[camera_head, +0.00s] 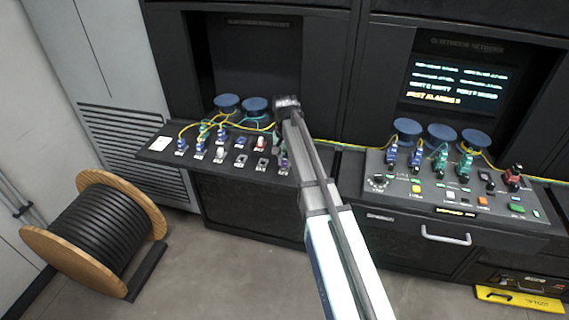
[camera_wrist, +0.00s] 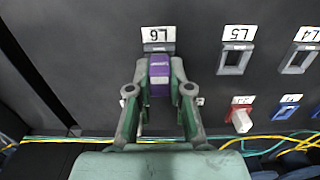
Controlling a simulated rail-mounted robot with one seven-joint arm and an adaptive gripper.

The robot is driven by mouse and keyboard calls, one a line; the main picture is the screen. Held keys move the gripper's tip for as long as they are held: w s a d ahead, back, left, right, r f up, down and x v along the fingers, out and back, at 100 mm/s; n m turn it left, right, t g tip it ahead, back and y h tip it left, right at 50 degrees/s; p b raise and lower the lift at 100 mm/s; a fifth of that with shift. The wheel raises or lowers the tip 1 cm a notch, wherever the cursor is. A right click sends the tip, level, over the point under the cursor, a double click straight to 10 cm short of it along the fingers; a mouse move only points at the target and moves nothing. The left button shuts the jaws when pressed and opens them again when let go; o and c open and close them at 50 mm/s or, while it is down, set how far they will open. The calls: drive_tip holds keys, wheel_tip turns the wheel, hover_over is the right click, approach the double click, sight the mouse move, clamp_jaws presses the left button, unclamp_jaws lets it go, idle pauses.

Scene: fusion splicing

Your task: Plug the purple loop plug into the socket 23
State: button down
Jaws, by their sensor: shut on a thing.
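The purple loop plug (camera_wrist: 159,72) is between the two fingers of my gripper (camera_wrist: 159,90) in the wrist view, and the fingers are shut on it. Its far end meets or lies close to the grey socket under the label L6 (camera_wrist: 158,35), which reads upside down. I cannot tell how deep it sits there. In the head view a little purple of the plug (camera_head: 284,162) shows beside my arm, at the right end of the left panel. I cannot read a label 23 in either view.
Empty grey sockets L5 (camera_wrist: 234,58) and L4 (camera_wrist: 297,58) are beside it. A red socket with a pale plug (camera_wrist: 242,121) and yellow and green fibres (camera_wrist: 60,140) lie near my gripper. The right console (camera_head: 460,200) holds several plugs. A cable drum (camera_head: 95,235) stands on the floor.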

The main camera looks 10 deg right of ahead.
sight(285, 158)
drive_tip(key=shift+r+p, duration=1.75)
drive_tip(key=shift+r, duration=1.1)
